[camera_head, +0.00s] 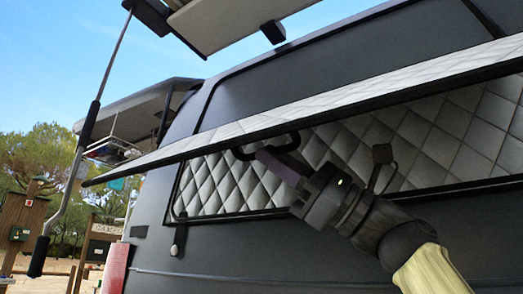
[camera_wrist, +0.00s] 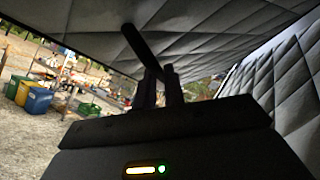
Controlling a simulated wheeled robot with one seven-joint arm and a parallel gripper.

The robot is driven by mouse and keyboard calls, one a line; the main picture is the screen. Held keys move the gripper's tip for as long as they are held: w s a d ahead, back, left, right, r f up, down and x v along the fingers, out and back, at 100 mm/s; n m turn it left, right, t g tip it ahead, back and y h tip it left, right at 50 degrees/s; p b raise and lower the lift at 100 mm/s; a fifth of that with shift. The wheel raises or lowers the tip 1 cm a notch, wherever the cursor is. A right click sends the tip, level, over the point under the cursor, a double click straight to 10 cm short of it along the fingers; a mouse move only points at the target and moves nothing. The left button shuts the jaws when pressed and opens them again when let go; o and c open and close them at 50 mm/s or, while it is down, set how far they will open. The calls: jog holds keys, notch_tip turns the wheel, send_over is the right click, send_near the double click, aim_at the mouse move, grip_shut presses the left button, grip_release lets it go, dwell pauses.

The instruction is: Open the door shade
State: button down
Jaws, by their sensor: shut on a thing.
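The door shade (camera_head: 330,100) is a long panel with a quilted silver face and a dark edge. It is swung outward from the dark van side, its free lower-left corner standing well clear. Its quilted underside also fills the top of the wrist view (camera_wrist: 215,45). A black bar handle (camera_wrist: 140,45) sticks out from that underside, and it shows below the shade in the head view (camera_head: 290,146). My gripper (camera_head: 264,156) is shut on the handle; its fingers (camera_wrist: 160,80) meet around the bar's lower end. The exact contact is partly hidden.
A quilted inner panel (camera_head: 225,185) sits in the opening behind my gripper. A raised tailgate (camera_head: 225,22) and a strut (camera_head: 95,105) stand at upper left. Coloured bins (camera_wrist: 38,100) and shelves stand on open gravel at left in the wrist view.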

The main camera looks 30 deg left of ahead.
jog(key=shift+w+a+m+t+y, duration=0.1)
jog(key=shift+w+m+t+y, duration=0.2)
jog(key=shift+w+m, duration=0.35)
jog(key=c, duration=1.9)
grip_release()
jog(key=shift+w, duration=0.15)
jog(key=o, duration=0.4)
jog(key=shift+w, duration=0.45)
jog(key=shift+s+n, duration=0.35)
jog(key=shift+s, duration=0.2)
